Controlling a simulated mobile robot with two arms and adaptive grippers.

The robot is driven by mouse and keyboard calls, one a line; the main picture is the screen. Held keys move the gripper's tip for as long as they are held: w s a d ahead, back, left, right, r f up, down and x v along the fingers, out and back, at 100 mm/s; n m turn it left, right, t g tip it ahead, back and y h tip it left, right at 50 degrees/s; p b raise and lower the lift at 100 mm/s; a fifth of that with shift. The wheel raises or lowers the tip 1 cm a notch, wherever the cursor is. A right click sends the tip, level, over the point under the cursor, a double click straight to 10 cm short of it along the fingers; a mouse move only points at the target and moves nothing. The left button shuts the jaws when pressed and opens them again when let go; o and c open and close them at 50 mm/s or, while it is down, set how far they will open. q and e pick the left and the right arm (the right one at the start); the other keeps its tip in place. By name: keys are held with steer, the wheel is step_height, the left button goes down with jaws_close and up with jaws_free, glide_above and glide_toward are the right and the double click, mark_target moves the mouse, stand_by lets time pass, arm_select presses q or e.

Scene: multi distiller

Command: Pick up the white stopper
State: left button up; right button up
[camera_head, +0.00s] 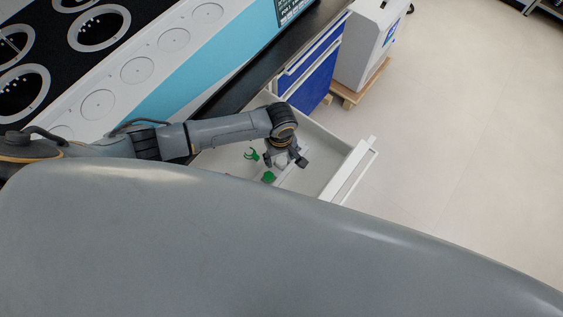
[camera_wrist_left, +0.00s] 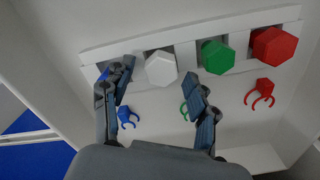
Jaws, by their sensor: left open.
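The white stopper (camera_wrist_left: 161,67) is a hexagonal cap in a white rack (camera_wrist_left: 112,50) inside the open drawer, in the left wrist view. My left gripper (camera_wrist_left: 158,78) is open, with one finger to the left of the white stopper and the other to its lower right, near the green stopper. The white stopper appears between and beyond the fingertips, and I cannot tell whether they touch it. In the head view my left gripper (camera_head: 285,160) reaches down into the drawer and largely hides the white stopper. My right gripper is not in view.
A green stopper (camera_wrist_left: 217,56) and a red stopper (camera_wrist_left: 273,48) stand right of the white one; a blue one (camera_wrist_left: 116,69) is partly hidden behind the left finger. Blue (camera_wrist_left: 127,117) and red (camera_wrist_left: 262,92) clips lie nearby. The drawer front (camera_head: 350,172) stands out into the room.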

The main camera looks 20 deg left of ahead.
arm_select(q)
steer(key=c, duration=0.8)
steer(key=shift+r, duration=0.1)
